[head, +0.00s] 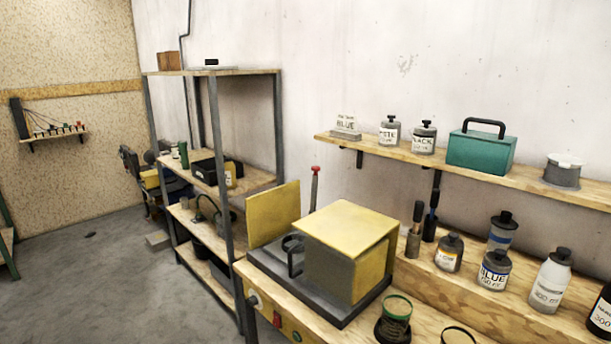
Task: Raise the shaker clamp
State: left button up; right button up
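A shaker-like machine stands on the wooden bench (415,292) in the head view. It has a yellow box (350,232) on a dark grey base (340,312). A black handle (295,262) is on the box's left side. An upright yellow panel (272,215) stands behind and left of the box. A grey rod with a red top (315,178) rises upright behind the box; its lower end is hidden. I cannot tell which of these parts is the clamp. Neither of my grippers is in view.
Several bottles (494,268) line the bench's right side. A wall shelf (470,168) above holds a teal box (481,150) and jars. A metal-framed rack (227,180) stands left. Grey floor (110,285) is mostly clear.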

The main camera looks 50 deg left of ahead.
aim_at(314, 192)
jog(key=u, duration=0.25)
jog(key=i, duration=0.25)
jog(key=u, duration=1.3)
jog(key=k, duration=0.4)
jog(key=z, duration=0.15)
